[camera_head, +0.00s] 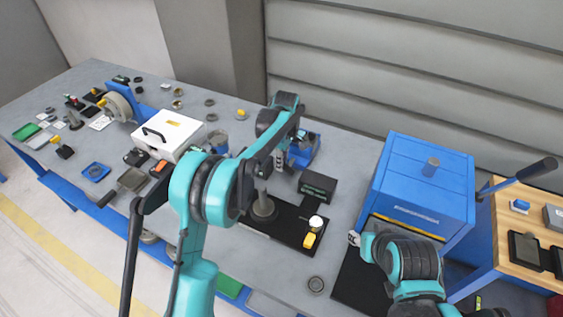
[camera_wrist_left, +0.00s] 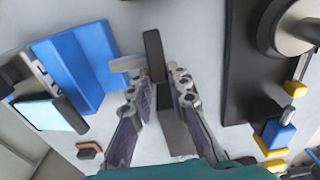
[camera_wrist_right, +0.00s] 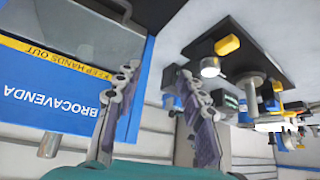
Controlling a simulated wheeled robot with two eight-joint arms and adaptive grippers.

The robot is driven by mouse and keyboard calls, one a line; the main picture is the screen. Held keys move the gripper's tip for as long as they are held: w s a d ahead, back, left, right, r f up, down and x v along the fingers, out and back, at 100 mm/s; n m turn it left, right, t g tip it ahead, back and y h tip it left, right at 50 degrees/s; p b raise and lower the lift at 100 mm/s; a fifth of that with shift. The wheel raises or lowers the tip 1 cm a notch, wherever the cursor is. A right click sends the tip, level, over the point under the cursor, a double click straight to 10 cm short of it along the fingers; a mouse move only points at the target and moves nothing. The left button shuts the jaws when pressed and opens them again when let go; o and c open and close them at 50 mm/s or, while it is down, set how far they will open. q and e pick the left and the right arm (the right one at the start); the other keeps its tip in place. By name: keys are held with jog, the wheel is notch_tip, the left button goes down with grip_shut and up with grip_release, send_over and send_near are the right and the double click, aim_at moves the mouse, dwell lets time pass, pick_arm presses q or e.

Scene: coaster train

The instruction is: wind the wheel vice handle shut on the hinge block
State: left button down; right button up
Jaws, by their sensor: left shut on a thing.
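My left gripper (camera_head: 279,158) reaches over the bench beside a blue device (camera_head: 303,150), which I take to be the wheel vice. In the left wrist view, the fingers (camera_wrist_left: 158,92) are shut on a dark upright bar, seemingly the vice handle (camera_wrist_left: 152,50). A grey piece (camera_wrist_left: 126,64) sits beside the bar. The blue body (camera_wrist_left: 80,62) stands left of the fingers. The hinge block cannot be made out clearly, and the jaw gap is not visible. My right gripper (camera_wrist_right: 158,88) is open and empty, near the front of the blue cabinet.
The blue cabinet (camera_head: 425,180) stands at the right, beside a wooden-topped stand (camera_head: 538,232). A black base (camera_head: 282,226) with a spindle lies at mid-bench; a black box (camera_head: 317,186) is behind it. A white case (camera_head: 168,136) and several small parts occupy the left.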

aim_at(290, 169)
pick_arm(q)
jog(key=shift+s+d+r+t+y, duration=0.2)
jog(key=shift+d+t+y, duration=0.2)
jog(key=shift+y, duration=0.5)
jog(key=shift+d+t+y, duration=0.35)
jog(key=shift+t+y, duration=0.15)
jog(key=shift+y, duration=0.7)
jog(key=shift+s+d+t+y+b, duration=0.15)
jog(key=shift+t+y+b, duration=0.15)
jog(key=shift+y, duration=0.3)
jog(key=shift+s+d+t+y+b, duration=0.1)
jog(key=shift+d+t+y+b, duration=0.1)
jog(key=shift+y+b, duration=0.3)
jog(key=shift+s+d+t+y+b, duration=0.15)
jog(key=shift+t+y+b, duration=0.25)
jog(key=shift+y, duration=0.4)
jog(key=shift+d+t+y+b, duration=0.2)
jog(key=shift+y+b, duration=0.25)
jog(key=shift+y, duration=0.35)
jog(key=shift+r, duration=0.1)
jog(key=c, duration=1.4)
grip_release()
jog(key=shift+c, duration=0.2)
